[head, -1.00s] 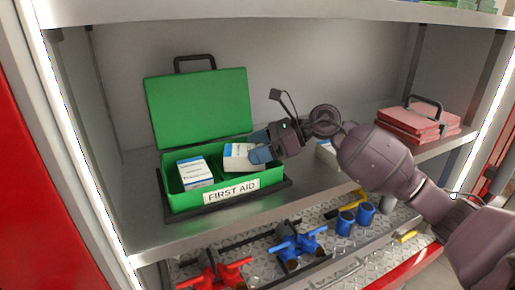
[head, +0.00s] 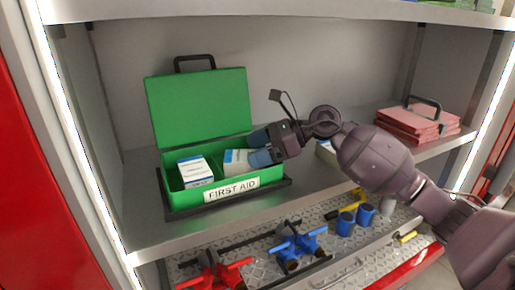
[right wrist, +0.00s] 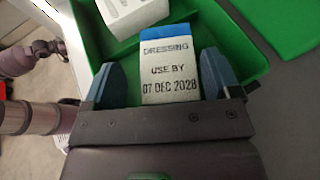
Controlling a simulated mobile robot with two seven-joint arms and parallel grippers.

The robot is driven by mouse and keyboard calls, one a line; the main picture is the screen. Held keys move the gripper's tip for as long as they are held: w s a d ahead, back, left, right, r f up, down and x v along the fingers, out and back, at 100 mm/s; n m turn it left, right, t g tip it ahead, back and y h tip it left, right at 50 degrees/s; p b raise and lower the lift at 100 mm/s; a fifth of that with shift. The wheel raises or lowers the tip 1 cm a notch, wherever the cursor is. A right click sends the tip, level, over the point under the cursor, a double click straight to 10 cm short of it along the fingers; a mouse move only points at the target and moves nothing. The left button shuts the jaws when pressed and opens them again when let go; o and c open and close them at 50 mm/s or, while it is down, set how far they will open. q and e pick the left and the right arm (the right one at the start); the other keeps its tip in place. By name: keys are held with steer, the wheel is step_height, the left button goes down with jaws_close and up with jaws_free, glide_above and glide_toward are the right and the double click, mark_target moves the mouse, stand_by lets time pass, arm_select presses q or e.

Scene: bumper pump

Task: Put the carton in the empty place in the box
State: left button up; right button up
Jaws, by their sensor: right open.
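The open green first aid box (head: 174,200) stands on the shelf with its lid raised. One white and blue carton (head: 195,172) sits in its left compartment. The dressing carton (head: 237,161) is in the right compartment, its upper part showing above the front wall; whether it touches the floor is hidden. My right gripper (head: 260,148) is at this carton's right side. In the right wrist view the open fingers (right wrist: 160,85) stand on both sides of the dressing carton (right wrist: 170,65), with gaps visible.
Another white carton (head: 326,151) lies on the shelf, partly behind my right arm. Red folders (head: 412,122) are stacked at the right. A drawer below holds red fittings (head: 215,272) and blue fittings (head: 297,242). The shelf right of the box has free room.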

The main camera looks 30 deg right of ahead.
steer(key=shift+d+f, duration=0.1)
steer(key=shift+f, duration=0.6)
steer(key=shift+r+p, duration=0.65)
steer(key=shift+p, duration=0.05)
steer(key=b+v, duration=0.2)
steer(key=v, duration=1)
steer(key=shift+w+r, duration=0.3)
steer(key=shift+d, duration=0.1)
